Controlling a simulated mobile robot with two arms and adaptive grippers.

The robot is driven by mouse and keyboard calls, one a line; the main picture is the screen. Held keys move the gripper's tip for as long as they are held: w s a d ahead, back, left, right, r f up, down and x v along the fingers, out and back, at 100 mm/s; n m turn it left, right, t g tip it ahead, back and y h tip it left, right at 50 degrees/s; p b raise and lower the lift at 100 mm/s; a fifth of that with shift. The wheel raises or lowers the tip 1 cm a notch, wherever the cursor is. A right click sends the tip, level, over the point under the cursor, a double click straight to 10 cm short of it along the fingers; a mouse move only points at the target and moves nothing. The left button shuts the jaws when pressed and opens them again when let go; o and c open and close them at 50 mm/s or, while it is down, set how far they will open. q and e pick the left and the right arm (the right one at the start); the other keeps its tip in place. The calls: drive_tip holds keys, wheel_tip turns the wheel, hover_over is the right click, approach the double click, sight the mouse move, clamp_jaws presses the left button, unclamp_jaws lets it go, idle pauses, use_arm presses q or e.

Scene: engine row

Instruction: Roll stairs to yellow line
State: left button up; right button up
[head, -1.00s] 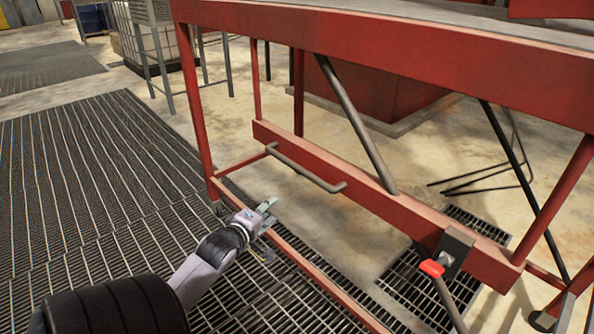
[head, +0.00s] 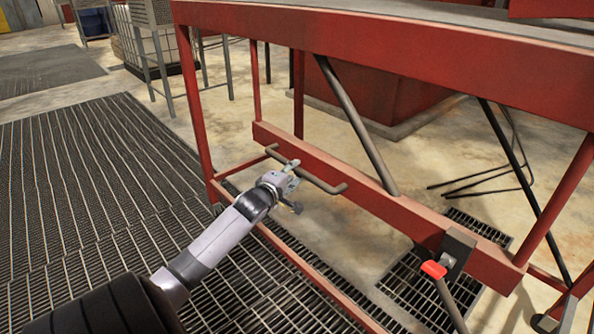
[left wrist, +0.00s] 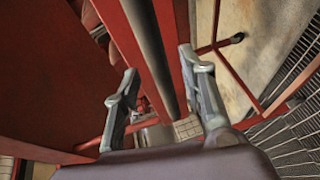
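The red stairs frame (head: 340,172) fills the middle and right of the head view. A grey handle (head: 325,184) is fixed on its lower beam. My left gripper (head: 290,168) is at the left part of this handle, its fingers over or beside the bar. In the left wrist view its fingers (left wrist: 158,62) are spread apart, with a dark grey bar (left wrist: 146,35) passing between them. I cannot tell whether they touch it. A red-tipped lever (head: 433,269) sits on the frame at the lower right. My right gripper is not in view. I see no yellow line.
Metal grating (head: 80,190) covers the floor on the left. A smaller grate (head: 405,285) lies under the frame at the right. A red block (head: 370,85) stands on a plinth behind the frame. Racks (head: 150,45) stand at the back left. A dark wheel shows at the lower right.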

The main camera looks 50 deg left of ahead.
sight(295, 171)
use_arm(q)
drive_tip(key=shift+x, duration=1.75)
drive_tip(key=shift+c, duration=0.2)
clamp_jaws()
